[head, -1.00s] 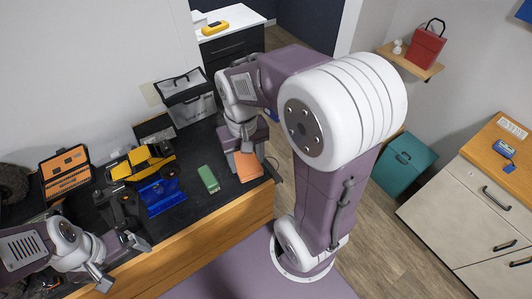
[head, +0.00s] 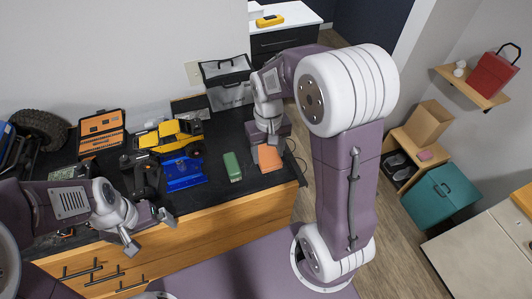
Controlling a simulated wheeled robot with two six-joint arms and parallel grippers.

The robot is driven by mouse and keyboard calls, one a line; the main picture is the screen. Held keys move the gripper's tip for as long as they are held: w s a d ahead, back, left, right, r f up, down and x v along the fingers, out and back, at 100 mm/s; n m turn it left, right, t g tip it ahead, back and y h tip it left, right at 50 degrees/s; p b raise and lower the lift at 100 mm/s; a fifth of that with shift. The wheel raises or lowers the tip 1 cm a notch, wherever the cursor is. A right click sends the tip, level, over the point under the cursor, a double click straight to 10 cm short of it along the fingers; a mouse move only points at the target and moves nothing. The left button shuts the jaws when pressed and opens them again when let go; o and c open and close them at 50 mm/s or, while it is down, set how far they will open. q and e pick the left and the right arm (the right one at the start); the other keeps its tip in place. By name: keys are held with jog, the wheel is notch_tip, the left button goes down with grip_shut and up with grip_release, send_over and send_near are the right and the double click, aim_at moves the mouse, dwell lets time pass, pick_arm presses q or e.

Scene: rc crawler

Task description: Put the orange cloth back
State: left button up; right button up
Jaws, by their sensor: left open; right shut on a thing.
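The orange cloth (head: 270,160) lies on the black worktop at its right end, near the front edge. My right gripper (head: 268,144) points down at the far side of the cloth and is shut on it; its fingertips are partly hidden. My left gripper (head: 150,232) is open and empty, in front of the worktop's edge at the left.
A green block (head: 232,167) lies just left of the cloth. A yellow crawler (head: 172,136), a blue tray (head: 184,174) and an orange tool case (head: 101,132) stand further left. A clear-fronted bag (head: 227,80) is behind. A teal bin (head: 440,194) stands right.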

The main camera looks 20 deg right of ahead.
aim_at(265, 145)
jog(key=w, duration=0.1)
jog(key=w+f, duration=0.1)
jog(key=w, duration=0.1)
jog(key=w+f, duration=0.1)
jog(key=shift+w+d+f+p, duration=0.15)
jog(key=shift+d+f+p, duration=0.05)
jog(key=shift+d+p, duration=0.15)
jog(key=shift+s+f, duration=0.25)
jog(key=shift+f, duration=0.1)
notch_tip(265, 145, down, 3)
jog(key=shift+s+r+p, duration=0.1)
jog(key=shift+p, duration=0.4)
jog(key=shift+f, duration=0.25)
jog(key=shift+w, duration=0.3)
jog(key=shift+s+f, duration=0.1)
jog(key=o, duration=0.9)
jog(key=shift+f, duration=0.1)
jog(key=o, duration=0.4)
jog(key=shift+s, duration=0.1)
jog(key=shift+o, duration=0.2)
